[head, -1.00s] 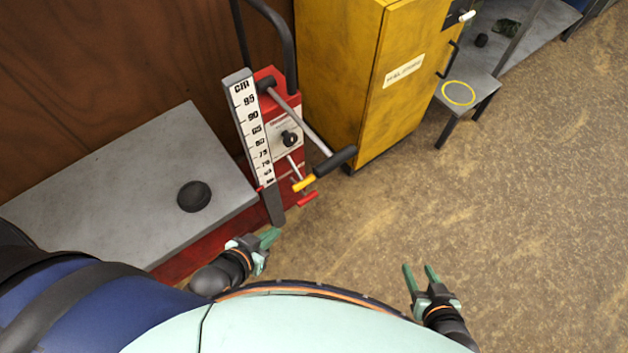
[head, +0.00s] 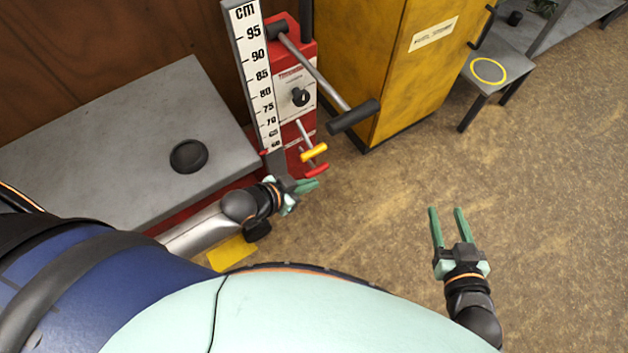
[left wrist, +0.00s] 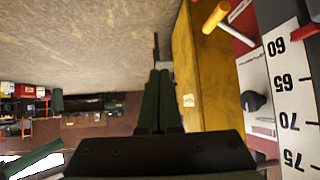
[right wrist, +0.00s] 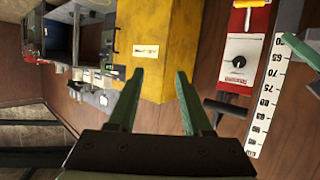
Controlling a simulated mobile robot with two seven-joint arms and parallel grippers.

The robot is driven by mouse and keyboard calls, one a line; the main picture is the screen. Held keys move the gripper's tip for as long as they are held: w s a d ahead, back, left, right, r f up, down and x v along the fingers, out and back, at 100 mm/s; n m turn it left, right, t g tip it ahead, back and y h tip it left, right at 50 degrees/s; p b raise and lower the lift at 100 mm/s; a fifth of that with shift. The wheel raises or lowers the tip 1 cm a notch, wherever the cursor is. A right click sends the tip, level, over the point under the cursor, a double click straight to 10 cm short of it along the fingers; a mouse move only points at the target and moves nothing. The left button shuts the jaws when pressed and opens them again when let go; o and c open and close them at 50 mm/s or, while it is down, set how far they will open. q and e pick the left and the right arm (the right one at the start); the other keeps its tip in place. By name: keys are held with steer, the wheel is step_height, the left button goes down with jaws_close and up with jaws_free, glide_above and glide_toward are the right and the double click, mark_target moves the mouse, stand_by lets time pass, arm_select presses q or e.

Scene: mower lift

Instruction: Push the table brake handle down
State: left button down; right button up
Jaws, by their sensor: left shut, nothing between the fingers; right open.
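The red lift unit (head: 292,75) carries a black-gripped lever (head: 355,115), a small yellow handle (head: 314,153) and a red handle (head: 317,170) lowest. No readable label shows which is the table brake handle. My left gripper (head: 314,186) is shut and empty, just below the red handle in the head view; I cannot tell whether they touch. My right gripper (head: 447,209) is open and empty, out over the floor.
The grey lift table (head: 110,130) with a black disc (head: 188,156) stands left of the unit. A white centimetre scale (head: 257,75) stands upright beside it. A yellow cabinet (head: 400,85) is behind. The floor (head: 540,200) on the right is clear.

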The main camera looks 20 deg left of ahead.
mark_target(321, 168)
arm_select(q)
steer(key=w+a+f+m+b, duration=0.2)
steer(key=w+a+f+b, duration=0.4)
steer(key=f+b, duration=0.3)
steer(key=shift+w+a+f+m+g+y, duration=0.2)
steer(key=shift+w+f+m+g+y, duration=0.15)
steer(key=shift+w+f, duration=0.4)
arm_select(e)
steer(key=t, duration=0.1)
steer(key=w+n+t+y, duration=0.1)
steer(key=w+a+r+t, duration=0.1)
steer(key=shift+w+a+t+y, duration=0.1)
steer(key=shift+w+t+y, duration=0.2)
steer(key=shift+t, duration=0.1)
arm_select(q)
steer(key=shift+w+r, duration=0.1)
steer(key=shift+r, duration=0.05)
